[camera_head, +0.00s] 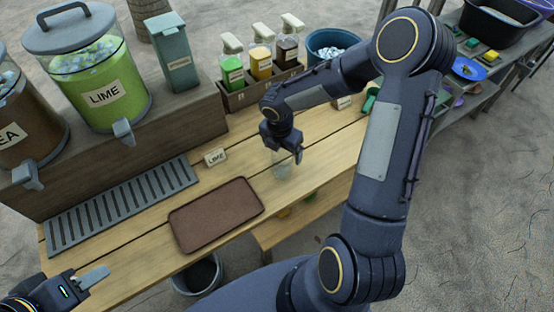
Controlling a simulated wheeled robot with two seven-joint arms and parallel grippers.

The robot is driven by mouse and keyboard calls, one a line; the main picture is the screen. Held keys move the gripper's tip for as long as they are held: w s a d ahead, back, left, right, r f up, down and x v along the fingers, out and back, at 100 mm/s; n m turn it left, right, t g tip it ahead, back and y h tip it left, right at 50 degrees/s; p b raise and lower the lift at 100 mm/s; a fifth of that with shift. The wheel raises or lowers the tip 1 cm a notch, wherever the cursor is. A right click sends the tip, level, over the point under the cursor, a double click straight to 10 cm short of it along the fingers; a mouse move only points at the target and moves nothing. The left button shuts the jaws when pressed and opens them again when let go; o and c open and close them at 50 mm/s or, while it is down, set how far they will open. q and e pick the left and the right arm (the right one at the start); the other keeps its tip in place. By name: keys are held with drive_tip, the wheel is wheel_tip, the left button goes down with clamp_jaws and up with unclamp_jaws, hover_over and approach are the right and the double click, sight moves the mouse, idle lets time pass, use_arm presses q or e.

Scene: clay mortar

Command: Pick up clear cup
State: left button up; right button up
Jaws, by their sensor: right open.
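A clear cup (282,170) stands on the wooden table, right of the brown tray and near the table's front edge. My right gripper (285,152) is over the cup, pointing down, with its fingers open at the cup's upper part. The gripper hides some of the cup's top, and I cannot tell whether the fingers touch it. My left gripper (92,279) is low at the left, far from the cup, by the table's front left corner. Its jaw opening cannot be made out.
A brown tray (215,214) and a grey slatted drip mat (120,202) lie on the table. Behind them are a lime dispenser (100,90), a small LIME sign (215,157), a bottle rack (262,90) and a blue bucket (333,45). A bin (197,275) stands below the front edge.

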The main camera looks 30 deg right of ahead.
drive_tip(key=f, duration=0.5)
drive_tip(key=w+d+f, duration=0.1)
drive_tip(key=f, duration=0.1)
drive_tip(key=shift+f+p, duration=0.3)
drive_tip(key=shift+p, duration=0.1)
drive_tip(key=c, duration=1.1)
drive_tip(key=shift+o, duration=0.2)
drive_tip(key=shift+r, duration=0.15)
